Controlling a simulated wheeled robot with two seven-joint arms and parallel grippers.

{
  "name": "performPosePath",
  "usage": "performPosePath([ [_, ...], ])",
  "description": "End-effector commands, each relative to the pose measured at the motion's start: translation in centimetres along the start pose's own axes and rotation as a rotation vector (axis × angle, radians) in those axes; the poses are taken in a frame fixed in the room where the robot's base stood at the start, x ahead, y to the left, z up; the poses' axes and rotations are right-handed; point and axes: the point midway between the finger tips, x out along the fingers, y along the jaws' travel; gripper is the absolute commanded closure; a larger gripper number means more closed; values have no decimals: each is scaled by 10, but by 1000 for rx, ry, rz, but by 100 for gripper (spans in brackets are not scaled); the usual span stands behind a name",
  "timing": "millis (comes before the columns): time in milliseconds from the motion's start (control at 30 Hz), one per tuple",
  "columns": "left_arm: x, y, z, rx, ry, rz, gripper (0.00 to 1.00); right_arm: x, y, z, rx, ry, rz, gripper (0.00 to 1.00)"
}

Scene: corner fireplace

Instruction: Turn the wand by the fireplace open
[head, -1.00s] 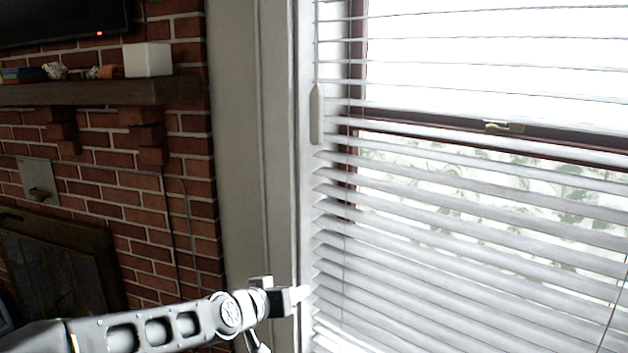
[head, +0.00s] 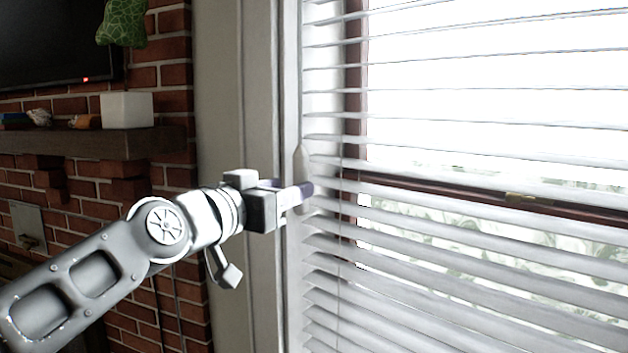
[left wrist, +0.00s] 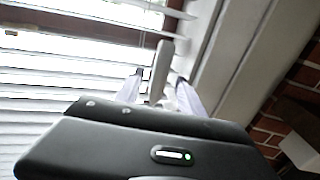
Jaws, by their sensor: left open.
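The wand (head: 302,160) is a pale, narrow paddle hanging at the left edge of the white window blind (head: 470,225). My left gripper (head: 297,192) is at the wand's lower part, with its fingers pointing right toward the blind and covering some of it. In the left wrist view the wand (left wrist: 161,66) stands between the two spread fingertips of my left gripper (left wrist: 158,90). The fingers are open, one on each side; I cannot tell whether either touches it. The blind's slats are tilted, with light showing between them. My right gripper is not in view.
The pale window frame (head: 262,90) runs upright close behind my left gripper. A brick fireplace wall (head: 172,60) with a dark mantel (head: 90,143) is at left. A white box (head: 127,110) stands on the mantel.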

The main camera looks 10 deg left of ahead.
Motion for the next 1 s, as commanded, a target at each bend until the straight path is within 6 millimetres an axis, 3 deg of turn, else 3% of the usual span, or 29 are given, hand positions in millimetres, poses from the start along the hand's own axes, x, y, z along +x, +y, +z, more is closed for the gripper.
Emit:
performPosePath([
  [267,10,0,-1,-1,-2,0,55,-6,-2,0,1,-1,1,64],
  [700,72,0,-2,-2,-3,1,55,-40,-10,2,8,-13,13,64],
  [1000,79,0,1,-1,-1,-1,55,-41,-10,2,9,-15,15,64],
])
